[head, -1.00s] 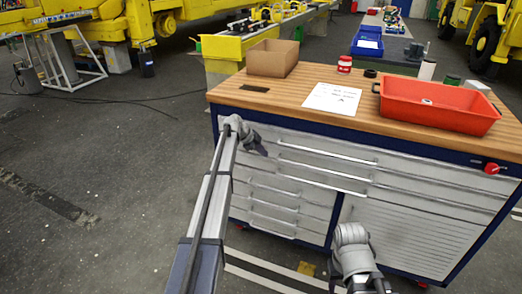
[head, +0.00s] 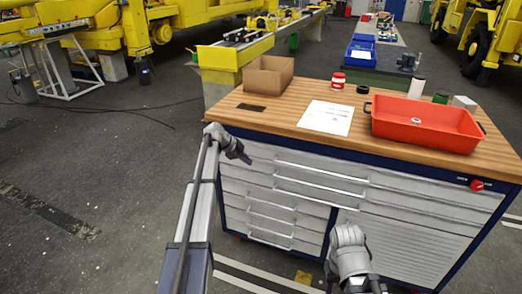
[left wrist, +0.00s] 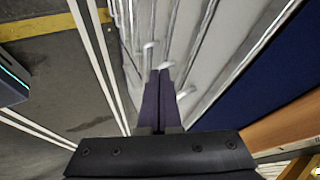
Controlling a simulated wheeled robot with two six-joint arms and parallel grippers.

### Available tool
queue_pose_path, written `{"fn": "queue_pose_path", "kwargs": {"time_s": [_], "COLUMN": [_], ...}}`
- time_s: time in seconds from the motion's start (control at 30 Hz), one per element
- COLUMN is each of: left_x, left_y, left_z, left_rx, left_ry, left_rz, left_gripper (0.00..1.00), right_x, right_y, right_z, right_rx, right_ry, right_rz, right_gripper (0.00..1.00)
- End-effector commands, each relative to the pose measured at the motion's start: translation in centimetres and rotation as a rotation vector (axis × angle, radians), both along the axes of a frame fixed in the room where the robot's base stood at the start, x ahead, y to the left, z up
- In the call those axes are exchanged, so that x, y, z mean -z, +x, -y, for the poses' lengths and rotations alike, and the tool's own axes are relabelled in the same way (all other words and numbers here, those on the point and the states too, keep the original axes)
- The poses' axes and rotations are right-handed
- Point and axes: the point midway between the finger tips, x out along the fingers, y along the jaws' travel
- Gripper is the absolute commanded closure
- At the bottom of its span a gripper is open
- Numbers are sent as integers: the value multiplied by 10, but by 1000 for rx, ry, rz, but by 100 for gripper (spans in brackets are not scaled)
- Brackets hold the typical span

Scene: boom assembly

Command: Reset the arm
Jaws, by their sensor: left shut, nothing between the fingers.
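My left arm reaches up from the bottom of the head view. Its gripper (head: 242,155) hangs in front of the upper left drawers of the workbench (head: 290,146). In the left wrist view, the two dark fingers (left wrist: 158,82) lie side by side, closed, with nothing between them. Pale drawer fronts with handles (left wrist: 184,93) lie behind the fingertips; whether they touch is unclear. My right arm (head: 348,255) shows at the lower middle of the head view, in front of the bench. I cannot make out its gripper.
On the wooden top are a red tray (head: 425,125), a cardboard box (head: 268,77), a paper sheet (head: 325,118), a red-and-white can (head: 338,81) and a white cylinder (head: 417,88). Open grey floor (head: 100,210) lies left of the bench.

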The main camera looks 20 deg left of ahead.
Motion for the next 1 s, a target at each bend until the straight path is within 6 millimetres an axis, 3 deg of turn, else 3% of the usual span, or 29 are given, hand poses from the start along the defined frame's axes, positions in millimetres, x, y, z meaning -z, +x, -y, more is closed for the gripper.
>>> {"fn": "queue_pose_path", "kwargs": {"time_s": [0.17, 0.27, 0.37, 0.5, 0.57, 0.7, 0.8, 0.9, 1.0], "left_x": [1, 1, 3, 7, 8, 7, 4, 1, -3], "left_y": [-4, -21, -55, -122, -154, -239, -298, -349, -386], "left_z": [8, 39, 93, 174, 204, 262, 289, 303, 310], "left_rx": [-3, -29, -91, -234, -310, -520, -690, -852, -985], "left_ry": [-2, -15, -29, -26, -11, 47, 98, 142, 173], "left_rz": [-11, -67, -173, -356, -431, -572, -632, -657, -655], "left_gripper": [100, 100, 100, 100, 100, 100, 100, 100, 100], "right_x": [0, -4, -9, -18, -22, -31, -38, -43, -46], "right_y": [0, 0, 0, 0, 0, 0, 0, 0, 0], "right_z": [0, 0, 0, 0, 0, 0, 0, 0, 0], "right_rx": [0, 0, 0, 0, 0, 0, 0, 0, 0], "right_ry": [0, 0, 0, 0, 0, 0, 0, 0, 0], "right_rz": [0, 0, 0, 0, 0, 0, 0, 0, 0], "right_gripper": [50, 50, 50, 50, 50, 50, 50, 50, 50]}}
